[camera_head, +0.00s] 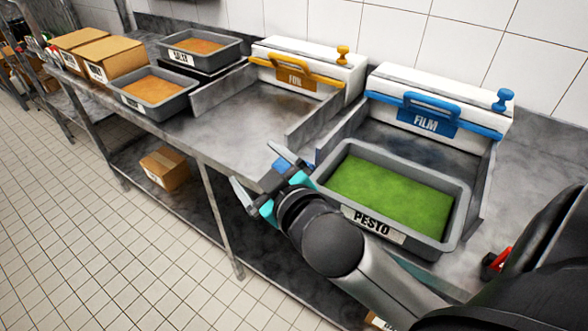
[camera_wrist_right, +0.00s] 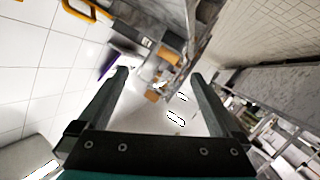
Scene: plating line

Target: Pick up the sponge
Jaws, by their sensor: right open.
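I cannot make out a sponge for certain in either view. A small blue patch (camera_head: 280,165) shows beside a finger of my right gripper in the head view; I cannot tell whether it is part of the gripper. My right gripper (camera_head: 257,168) is open, its fingers spread over the front edge of the steel counter, left of the pesto tray. In the right wrist view the open fingers (camera_wrist_right: 159,76) have nothing between them. My left gripper is not in view.
A grey tray of green pesto (camera_head: 457,222) stands before the blue-handled FILM machine (camera_head: 425,122). An orange-handled FOB machine (camera_head: 295,78) stands left of it. Trays of orange food (camera_head: 155,90) and cardboard boxes (camera_head: 112,60) are farther left. The counter (camera_head: 240,120) between is clear.

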